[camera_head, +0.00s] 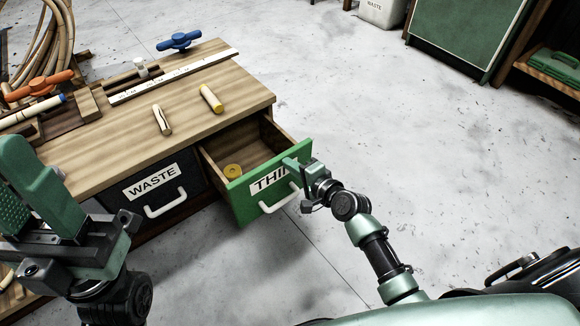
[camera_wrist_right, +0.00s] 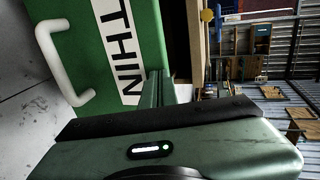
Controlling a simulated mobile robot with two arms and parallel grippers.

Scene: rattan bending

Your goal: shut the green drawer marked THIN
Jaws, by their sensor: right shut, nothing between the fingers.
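The green drawer marked THIN (camera_head: 240,199) is pulled out of the right end of the wooden bench, and its inside shows. Its white label and white handle (camera_head: 280,200) are on the front. My right gripper (camera_head: 293,164) is shut and empty, with its fingertips at the upper right part of the drawer front, by the end of the label. In the right wrist view the green front (camera_wrist_right: 88,45) is close beside the fingertips (camera_wrist_right: 157,88); I cannot tell whether they touch. My left gripper (camera_head: 40,190) is at the left, apart from the drawer; its jaw opening is unclear.
A yellow round piece (camera_head: 233,171) lies in the drawer. The black WASTE drawer (camera_head: 125,193) beside it looks shut. Short sticks, a white ruler (camera_head: 175,76) and clamps lie on the bench top (camera_head: 215,120). The floor to the right is clear.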

